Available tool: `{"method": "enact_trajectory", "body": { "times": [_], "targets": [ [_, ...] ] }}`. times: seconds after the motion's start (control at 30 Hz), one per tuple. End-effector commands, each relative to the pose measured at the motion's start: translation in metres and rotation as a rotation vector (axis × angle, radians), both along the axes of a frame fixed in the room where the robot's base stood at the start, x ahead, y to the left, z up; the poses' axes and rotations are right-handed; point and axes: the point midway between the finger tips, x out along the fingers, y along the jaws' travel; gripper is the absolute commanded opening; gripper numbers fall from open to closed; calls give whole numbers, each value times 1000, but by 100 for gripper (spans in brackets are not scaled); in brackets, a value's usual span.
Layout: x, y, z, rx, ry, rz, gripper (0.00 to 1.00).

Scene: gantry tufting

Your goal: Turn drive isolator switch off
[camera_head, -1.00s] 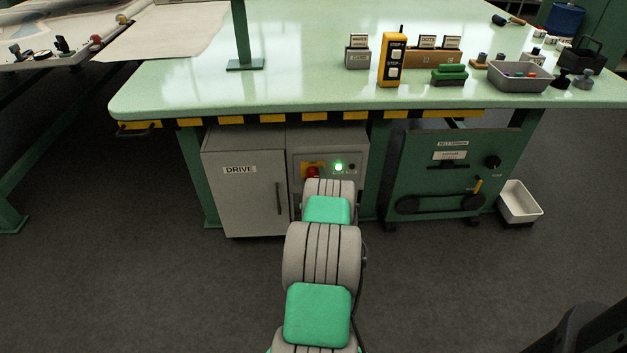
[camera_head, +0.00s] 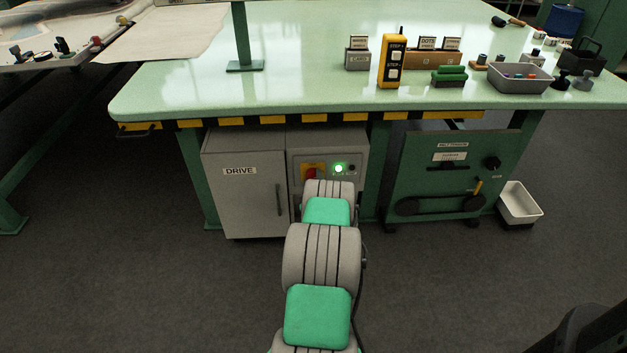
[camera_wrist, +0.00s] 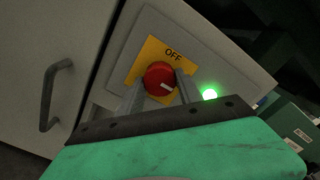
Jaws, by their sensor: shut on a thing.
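The drive isolator switch (camera_wrist: 158,79) is a red round knob with a white mark, on a yellow plate (camera_wrist: 148,50) lettered OFF. In the head view the switch (camera_head: 310,174) shows small on the grey cabinet's panel, just beyond my arm. My gripper (camera_wrist: 160,88) has its two grey fingers on either side of the knob and is shut on it. The knob's white mark points to the lower right in the tilted wrist view. In the head view my arm hides the gripper.
A lit green lamp (camera_wrist: 210,94) sits right of the switch. The DRIVE cabinet door (camera_head: 245,190) has a vertical handle (camera_wrist: 55,95). The green table (camera_head: 300,95) with a striped edge overhangs the cabinet. A green belt unit (camera_head: 440,180) stands to the right.

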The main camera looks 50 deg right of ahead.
Motion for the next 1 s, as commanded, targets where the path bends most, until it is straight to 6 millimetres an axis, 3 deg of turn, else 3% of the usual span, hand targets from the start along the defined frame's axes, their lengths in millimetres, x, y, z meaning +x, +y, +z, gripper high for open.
{"method": "enact_trajectory", "body": {
  "times": [0.47,1.0],
  "targets": [
    [1,-1,-1,-86,93,1,2],
    [1,-1,-2,-402,454,0,2]
  ]
}}
